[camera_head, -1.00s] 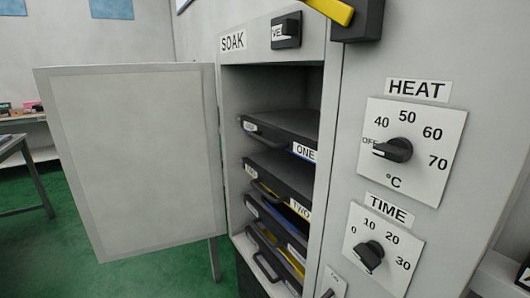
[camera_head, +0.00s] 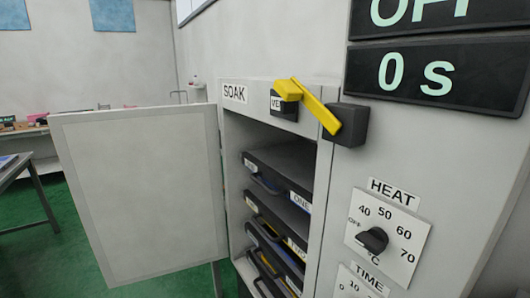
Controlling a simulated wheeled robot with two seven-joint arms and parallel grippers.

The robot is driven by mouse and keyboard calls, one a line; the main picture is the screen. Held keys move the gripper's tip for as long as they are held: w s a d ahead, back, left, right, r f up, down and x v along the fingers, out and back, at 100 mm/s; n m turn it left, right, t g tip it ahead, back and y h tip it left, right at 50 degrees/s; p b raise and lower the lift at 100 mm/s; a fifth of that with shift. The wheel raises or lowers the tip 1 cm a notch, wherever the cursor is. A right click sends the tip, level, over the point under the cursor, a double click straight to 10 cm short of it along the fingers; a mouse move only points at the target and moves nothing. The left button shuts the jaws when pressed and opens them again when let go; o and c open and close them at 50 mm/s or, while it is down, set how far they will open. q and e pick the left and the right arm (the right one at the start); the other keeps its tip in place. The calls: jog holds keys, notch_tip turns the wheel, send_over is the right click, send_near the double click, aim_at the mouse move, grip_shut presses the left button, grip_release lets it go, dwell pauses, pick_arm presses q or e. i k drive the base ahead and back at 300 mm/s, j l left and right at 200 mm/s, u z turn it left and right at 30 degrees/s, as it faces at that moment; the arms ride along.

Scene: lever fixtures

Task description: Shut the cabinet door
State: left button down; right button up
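The cabinet door (camera_head: 145,190) is a pale grey panel, hinged at the left side of the cabinet opening and swung wide open to the left. The cabinet (camera_head: 234,135) is grey, with a SOAK label on its top strip. Inside it are several dark trays; the upper one (camera_head: 285,165) is labelled ONE. A yellow lever (camera_head: 316,107) on a black block is mounted at the top right of the opening and slants across the frame. Neither of my grippers shows in the head view.
Right of the opening, the front panel carries a HEAT dial (camera_head: 373,240) and, cut off below, a TIME dial (camera_head: 357,287). A black display (camera_head: 440,78) reads 0 s. A table (camera_head: 15,165) stands at the far left.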

aim_at(146, 186)
jog(key=i+j+u, duration=0.45)
jog(key=j, duration=0.25)
jog(key=i+j+u, duration=0.45)
jog(key=j, duration=0.15)
jog(key=i+j+u, duration=0.6)
jog(key=i+u, duration=0.3)
jog(key=i+z, duration=0.25)
jog(key=z, duration=0.15)
jog(key=i+z, duration=0.25)
jog(key=z, duration=0.2)
jog(key=i+j+z, duration=0.25)
jog(key=z, duration=0.15)
jog(key=i+j+z, duration=0.2)
jog(key=z, duration=0.2)
jog(key=i+j+z, duration=0.1)
jog(key=z, duration=0.35)
jog(key=i+j+z, duration=0.15)
jog(key=z, duration=0.3)
jog(key=i+j+z, duration=0.25)
jog(key=z, duration=0.15)
jog(key=i+j+z, duration=0.1)
jog(key=j+z, duration=0.15)
jog(key=z, duration=0.2)
jog(key=i+j+z, duration=0.1)
jog(key=j+z, duration=0.2)
jog(key=z, duration=0.15)
jog(key=j+z, duration=0.25)
jog(key=z, duration=0.2)
jog(key=j+z, duration=0.45)
jog(key=l, duration=0.15)
